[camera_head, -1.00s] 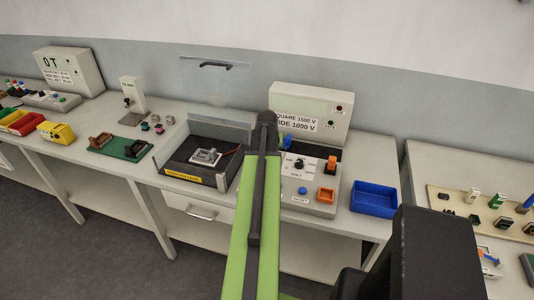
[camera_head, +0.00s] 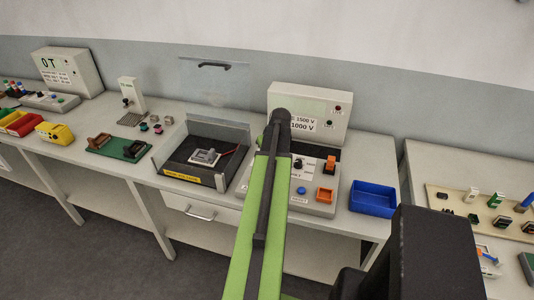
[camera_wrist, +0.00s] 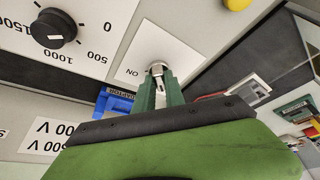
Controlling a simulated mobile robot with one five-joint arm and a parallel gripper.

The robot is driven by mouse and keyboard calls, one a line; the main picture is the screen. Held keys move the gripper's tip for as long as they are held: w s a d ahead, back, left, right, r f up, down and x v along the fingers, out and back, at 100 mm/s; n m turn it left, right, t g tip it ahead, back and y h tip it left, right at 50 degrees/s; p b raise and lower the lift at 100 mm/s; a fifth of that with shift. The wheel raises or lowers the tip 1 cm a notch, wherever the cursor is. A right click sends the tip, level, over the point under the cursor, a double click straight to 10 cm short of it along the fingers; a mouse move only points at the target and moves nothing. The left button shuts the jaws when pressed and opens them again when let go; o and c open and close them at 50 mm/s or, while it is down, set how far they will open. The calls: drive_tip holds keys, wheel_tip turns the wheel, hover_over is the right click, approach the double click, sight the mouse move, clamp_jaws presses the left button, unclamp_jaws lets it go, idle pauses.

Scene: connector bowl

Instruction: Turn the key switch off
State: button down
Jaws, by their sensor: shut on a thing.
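In the wrist view the key switch (camera_wrist: 157,66) is a small metal part on a light plate (camera_wrist: 160,52) with "ON" printed beside it, upside down. The green fingers of my gripper (camera_wrist: 160,88) reach to it and are shut on its key. The fingers hide part of the key, so its exact angle is hard to tell. In the head view my arm covers the key switch and the fingers. The grey test unit (camera_head: 320,208) shows on the right of my arm.
A black dial (camera_wrist: 54,28) with a voltage scale is beside the plate, and a yellow button (camera_wrist: 237,4) is near the top. In the head view an orange button (camera_head: 325,195), a blue button (camera_head: 301,190) and a blue bin (camera_head: 373,212) lie right of my arm.

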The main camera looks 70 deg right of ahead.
drive_tip(key=shift+a, duration=0.1)
drive_tip(key=c, duration=1.4)
unclamp_jaws()
drive_tip(key=p+v, duration=1.6)
drive_tip(key=v, duration=0.1)
drive_tip(key=shift+r, duration=0.2)
drive_tip(key=shift+s, duration=0.15)
